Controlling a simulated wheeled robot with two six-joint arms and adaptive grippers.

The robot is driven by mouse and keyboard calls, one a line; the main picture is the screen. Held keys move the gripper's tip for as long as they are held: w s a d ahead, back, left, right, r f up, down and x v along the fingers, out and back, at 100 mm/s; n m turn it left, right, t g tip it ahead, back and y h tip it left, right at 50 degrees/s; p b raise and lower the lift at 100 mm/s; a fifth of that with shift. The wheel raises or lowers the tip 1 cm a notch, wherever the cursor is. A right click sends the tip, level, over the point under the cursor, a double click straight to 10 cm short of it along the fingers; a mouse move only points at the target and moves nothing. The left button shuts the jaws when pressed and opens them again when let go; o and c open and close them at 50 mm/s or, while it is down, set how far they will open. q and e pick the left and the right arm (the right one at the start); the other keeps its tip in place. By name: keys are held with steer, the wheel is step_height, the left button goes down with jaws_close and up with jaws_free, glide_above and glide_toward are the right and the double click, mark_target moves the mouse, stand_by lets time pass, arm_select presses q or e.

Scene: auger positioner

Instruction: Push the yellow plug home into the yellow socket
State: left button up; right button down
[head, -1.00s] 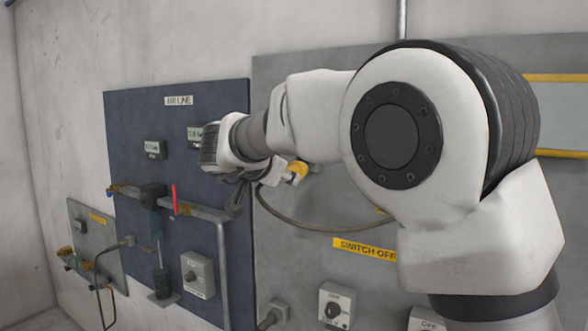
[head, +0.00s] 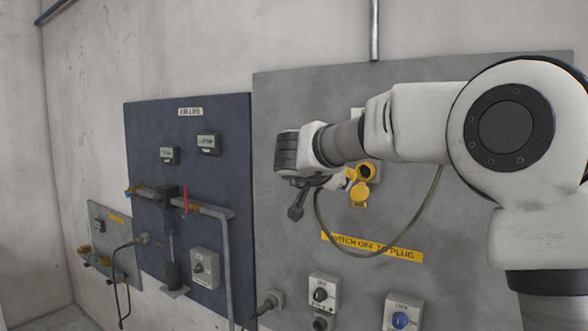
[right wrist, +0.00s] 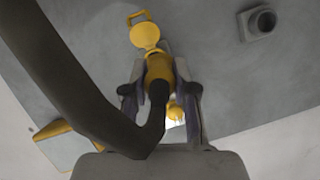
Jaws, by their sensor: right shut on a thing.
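My right gripper (head: 340,182) is shut on the yellow plug (right wrist: 158,69), which sits between the fingers in the right wrist view. A thick dark cable (right wrist: 155,105) runs from the plug's back. In the head view the gripper is just left of the yellow socket (head: 368,171), close to the grey panel. The socket's yellow round lid (head: 360,194) hangs open below it; the lid also shows in the right wrist view (right wrist: 145,35), past the plug's front. The plug hides the socket mouth in the wrist view, so I cannot tell if they touch. My left gripper is not in view.
A yellow "switch off to plug" label (head: 372,247) and switch boxes (head: 324,292) (head: 403,314) are below the socket. The blue air-line panel (head: 190,130) with pipes stands left. The cable loop (head: 390,252) hangs in front of the grey panel.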

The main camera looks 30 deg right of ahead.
mark_target(349, 175)
steer(key=shift+s+r, duration=0.1)
steer(key=shift+s, duration=0.3)
steer(key=shift+s+d, duration=0.2)
steer(key=shift+w+d+f, duration=0.15)
steer(key=shift+w+f, duration=0.05)
steer(key=shift+w, duration=0.15)
steer(key=shift+w+d+r, duration=0.1)
steer(key=shift+w+d, duration=0.05)
steer(key=shift+d, duration=0.45)
steer(key=shift+w+d, duration=0.4)
steer(key=shift+d, duration=0.4)
steer(key=shift+w+d, duration=0.35)
steer(key=shift+d, duration=0.45)
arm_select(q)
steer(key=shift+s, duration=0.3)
arm_select(e)
steer(key=shift+s+a, duration=0.15)
